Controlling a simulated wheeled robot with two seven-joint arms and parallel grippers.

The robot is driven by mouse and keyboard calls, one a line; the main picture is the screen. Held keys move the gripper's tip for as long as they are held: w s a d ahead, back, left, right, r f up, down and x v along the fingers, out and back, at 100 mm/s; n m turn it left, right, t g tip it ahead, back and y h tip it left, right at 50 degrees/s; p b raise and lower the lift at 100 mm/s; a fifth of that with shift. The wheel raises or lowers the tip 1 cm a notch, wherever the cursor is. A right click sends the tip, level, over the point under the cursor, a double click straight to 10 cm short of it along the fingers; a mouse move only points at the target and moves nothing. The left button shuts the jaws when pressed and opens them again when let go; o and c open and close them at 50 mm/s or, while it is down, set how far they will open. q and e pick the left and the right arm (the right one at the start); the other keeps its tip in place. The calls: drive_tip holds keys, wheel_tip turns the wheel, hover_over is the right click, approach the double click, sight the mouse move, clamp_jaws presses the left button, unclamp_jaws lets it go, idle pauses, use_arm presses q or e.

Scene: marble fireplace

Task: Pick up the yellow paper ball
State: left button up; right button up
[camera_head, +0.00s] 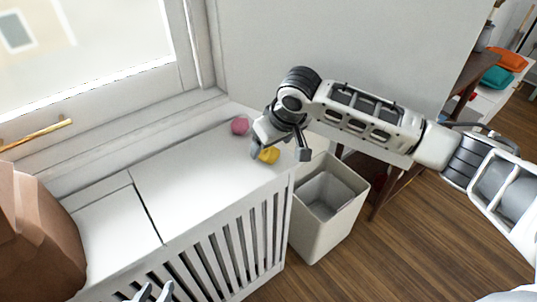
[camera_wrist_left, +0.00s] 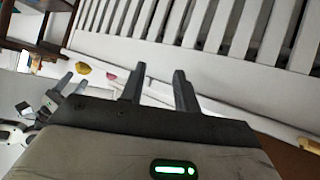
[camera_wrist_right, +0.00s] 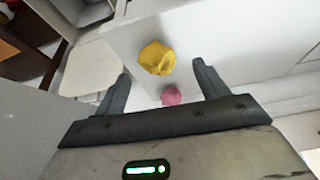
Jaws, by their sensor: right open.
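The yellow paper ball (camera_head: 269,155) lies on the white slatted cabinet top (camera_head: 190,165), close to its right end. In the right wrist view the yellow ball (camera_wrist_right: 157,58) shows ahead of and between the fingertips. My right gripper (camera_head: 281,152) is open above the ball, its fingers on either side in the head view. Nothing is held in it. My left gripper (camera_head: 155,292) shows only its fingertips at the bottom edge of the head view. In the left wrist view its fingers (camera_wrist_left: 157,80) are apart and empty. The yellow ball (camera_wrist_left: 84,69) also appears there, far off.
A pink paper ball (camera_head: 240,125) lies behind the yellow one, near the window ledge. A white bin (camera_head: 326,222) stands on the floor beside the cabinet's right end. A brown faceted object (camera_head: 35,235) is at the left. The cabinet top's middle is clear.

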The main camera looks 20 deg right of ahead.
sight(269, 149)
drive_tip(key=x, duration=0.4)
drive_tip(key=shift+w+d, duration=0.1)
drive_tip(key=shift+w, duration=0.1)
drive_tip(key=c, duration=1)
drive_tip(key=shift+c, duration=0.2)
